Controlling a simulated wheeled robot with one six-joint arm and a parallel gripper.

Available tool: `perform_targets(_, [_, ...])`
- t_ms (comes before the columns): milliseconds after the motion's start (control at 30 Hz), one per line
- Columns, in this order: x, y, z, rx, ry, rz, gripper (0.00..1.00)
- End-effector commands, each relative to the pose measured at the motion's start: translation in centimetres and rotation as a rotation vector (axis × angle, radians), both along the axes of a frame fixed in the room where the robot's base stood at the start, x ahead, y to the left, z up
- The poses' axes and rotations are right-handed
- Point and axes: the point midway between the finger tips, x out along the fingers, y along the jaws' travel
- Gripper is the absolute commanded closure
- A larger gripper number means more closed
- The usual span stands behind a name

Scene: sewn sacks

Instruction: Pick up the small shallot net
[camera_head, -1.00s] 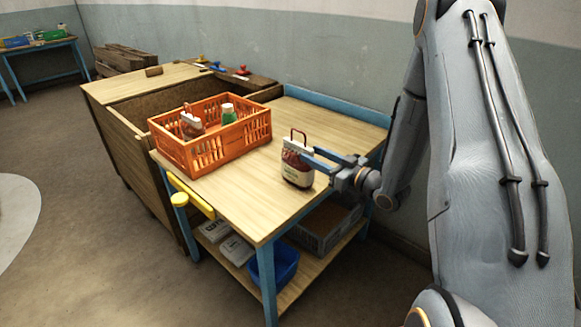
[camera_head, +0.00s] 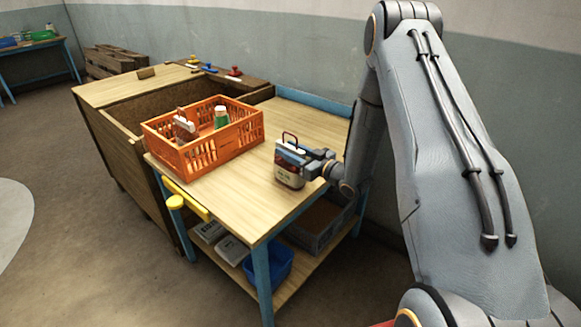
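A similar net with a loop handle (camera_head: 183,129) stands in the orange crate.
A wooden bin (camera_head: 130,113) adjoins at the left. A blue tub (camera_head: 270,264) and boxes sit on the lower shelf. The table front is clear.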

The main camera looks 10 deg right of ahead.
Motion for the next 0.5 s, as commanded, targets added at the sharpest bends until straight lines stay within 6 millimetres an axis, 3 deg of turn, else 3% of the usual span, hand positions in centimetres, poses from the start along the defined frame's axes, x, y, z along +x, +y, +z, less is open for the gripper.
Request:
perform_targets(33, [0.00,-0.01,0.01,0.000,0.000,0.000,0.72])
perform_targets(200, [-0.02,-0.06,0.00,0.000,0.000,-0.001,1.00])
perform_targets(500, [-0.05,-0.14,-0.10,-0.001,0.002,-0.002,1.00])
